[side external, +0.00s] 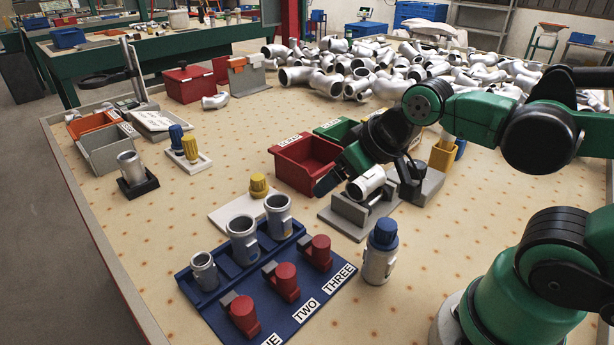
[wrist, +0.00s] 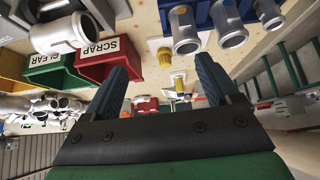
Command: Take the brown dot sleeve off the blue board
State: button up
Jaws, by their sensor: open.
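The blue board (side external: 226,278) lies at the front of the table, with labels that read TWO and THREE. Three grey metal sleeves stand upright along its back row: a left one (side external: 204,272), a middle one (side external: 242,240) and a right one (side external: 278,215). I cannot make out a brown dot on any of them. The board (wrist: 193,12) and sleeves also show at the top of the wrist view. My gripper (wrist: 162,64) is open and empty, its two blue fingers apart, behind and to the right of the board, touching no sleeve.
Red clamps (side external: 285,282) line the board's front. Another sleeve (side external: 366,183) lies in a grey cradle (side external: 345,222) by my gripper. A red SCRAP bin (side external: 300,172) and yellow plug (side external: 258,185) stand behind the board.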

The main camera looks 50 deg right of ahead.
notch_tip(320, 180, up, 5)
jog(key=g, duration=0.3)
send_over(202, 260)
jog(key=s, duration=0.2)
jog(key=f, duration=0.1)
notch_tip(202, 260, down, 9)
jog(key=shift+w+f, duration=0.1)
jog(key=shift+x, duration=2.95)
grip_shut()
